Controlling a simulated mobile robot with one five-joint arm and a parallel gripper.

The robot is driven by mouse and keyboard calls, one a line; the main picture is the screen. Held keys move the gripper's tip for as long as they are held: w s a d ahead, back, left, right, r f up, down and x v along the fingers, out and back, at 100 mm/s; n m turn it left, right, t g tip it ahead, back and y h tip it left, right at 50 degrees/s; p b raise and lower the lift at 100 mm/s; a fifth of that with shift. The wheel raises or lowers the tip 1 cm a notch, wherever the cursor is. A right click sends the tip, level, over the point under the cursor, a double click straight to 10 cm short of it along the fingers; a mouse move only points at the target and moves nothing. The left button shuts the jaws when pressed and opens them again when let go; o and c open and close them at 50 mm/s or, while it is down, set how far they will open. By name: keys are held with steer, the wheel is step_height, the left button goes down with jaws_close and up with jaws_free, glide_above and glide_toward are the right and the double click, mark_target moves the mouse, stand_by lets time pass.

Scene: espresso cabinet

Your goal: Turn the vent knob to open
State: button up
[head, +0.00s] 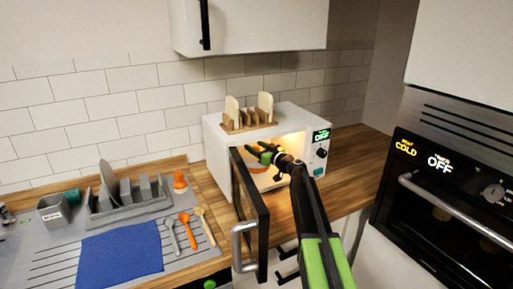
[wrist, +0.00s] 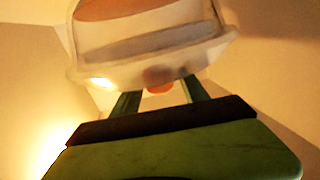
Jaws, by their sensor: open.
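A clear container (wrist: 150,48) with a pale rim and reddish-orange contents fills the top of the wrist view. A small brownish round knob (wrist: 158,76) sits at its near edge, with a small orange patch below it. I cannot tell the knob's setting. My gripper (wrist: 160,95) is open, its two green fingers on either side of the knob and just short of it or beside it; contact cannot be told. In the head view my gripper (head: 265,153) is inside the lit microwave (head: 220,143), above an orange part of the container (head: 258,169).
The microwave's dark door (head: 252,215) stands open to the left of my arm. A toast rack (head: 249,118) is on top of the microwave. A dish rack (head: 125,205), blue cloth (head: 120,255) and several utensils lie left. An oven (head: 450,200) is right; the counter between is clear.

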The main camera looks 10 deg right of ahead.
steer(key=shift+c, duration=0.4)
jaws_close()
steer(key=shift+d, duration=0.1)
steer(key=shift+s, duration=0.1)
steer(key=shift+m+h, duration=0.3)
steer(key=shift+h, duration=0.1)
steer(key=shift+a+m+t+h, duration=0.2)
steer(key=shift+m+t+h, duration=0.4)
steer(key=shift+h, duration=0.2)
steer(key=shift+d+m+t+h, duration=0.1)
steer(key=shift+m+t+h, duration=0.25)
steer(key=shift+m+h, duration=0.85)
steer(key=shift+d+m+t+h, duration=0.1)
steer(key=shift+m+t+h, duration=0.45)
steer(key=shift+h, duration=1.15)
steer(key=shift+m+h, duration=0.45)
steer(key=shift+h, duration=0.05)
